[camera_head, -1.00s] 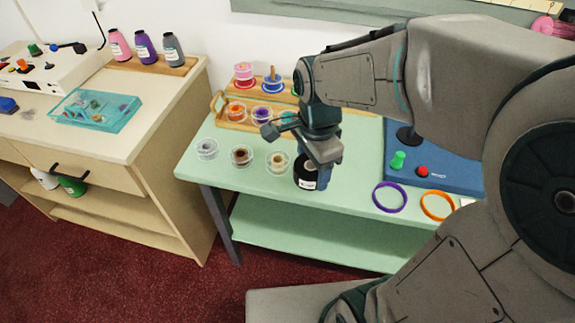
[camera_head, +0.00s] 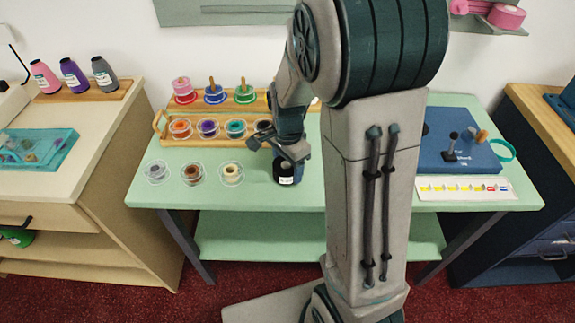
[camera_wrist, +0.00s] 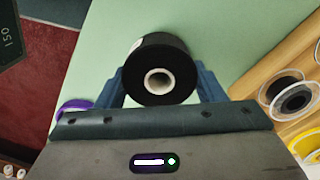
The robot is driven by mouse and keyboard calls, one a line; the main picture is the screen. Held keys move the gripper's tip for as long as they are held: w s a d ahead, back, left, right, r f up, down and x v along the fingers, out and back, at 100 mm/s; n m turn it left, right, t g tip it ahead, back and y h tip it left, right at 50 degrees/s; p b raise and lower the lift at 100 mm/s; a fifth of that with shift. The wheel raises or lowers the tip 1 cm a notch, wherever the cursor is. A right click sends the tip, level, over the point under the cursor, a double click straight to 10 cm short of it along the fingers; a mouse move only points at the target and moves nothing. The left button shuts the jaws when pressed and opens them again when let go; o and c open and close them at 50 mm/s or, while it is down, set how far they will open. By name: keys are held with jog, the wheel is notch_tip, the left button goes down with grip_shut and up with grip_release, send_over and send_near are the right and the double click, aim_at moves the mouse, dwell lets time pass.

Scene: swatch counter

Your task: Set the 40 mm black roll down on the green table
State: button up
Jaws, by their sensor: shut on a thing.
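The black roll (camera_head: 286,174) with a white label is at the front of the green table (camera_head: 300,215), right of a row of clear spools. My gripper (camera_head: 291,156) is shut on it from above. In the wrist view the black roll (camera_wrist: 160,50) shows its pale hollow core, and the blue fingers of my gripper (camera_wrist: 160,82) hold its two sides. The green table top (camera_wrist: 110,35) lies beyond it. I cannot tell whether the roll's underside touches the table.
Clear spools (camera_head: 193,173) stand left of the roll. A wooden rack (camera_head: 215,135) with more spools is behind. A blue board (camera_head: 455,155) and a colour strip card (camera_head: 463,188) lie to the right. My arm hides the table's middle.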

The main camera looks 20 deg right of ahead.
aim_at(288, 164)
jog(key=shift+f, duration=0.2)
jog(key=shift+f, duration=0.15)
jog(key=o, duration=1)
notch_tip(288, 164, up, 12)
jog(key=p, duration=0.1)
jog(key=shift+s+a+r+n+t, duration=0.15)
jog(key=shift+s+r+n+t, duration=0.25)
jog(key=shift+s+n, duration=1.9)
jog(key=shift+s+a+r+n+t, duration=0.2)
jog(key=shift+s+r+n+t, duration=0.2)
jog(key=shift+s+n, duration=1.9)
jog(key=shift+s+a+r+n+t, duration=0.15)
jog(key=shift+s+r+n+t, duration=0.25)
jog(key=shift+s+n, duration=1.9)
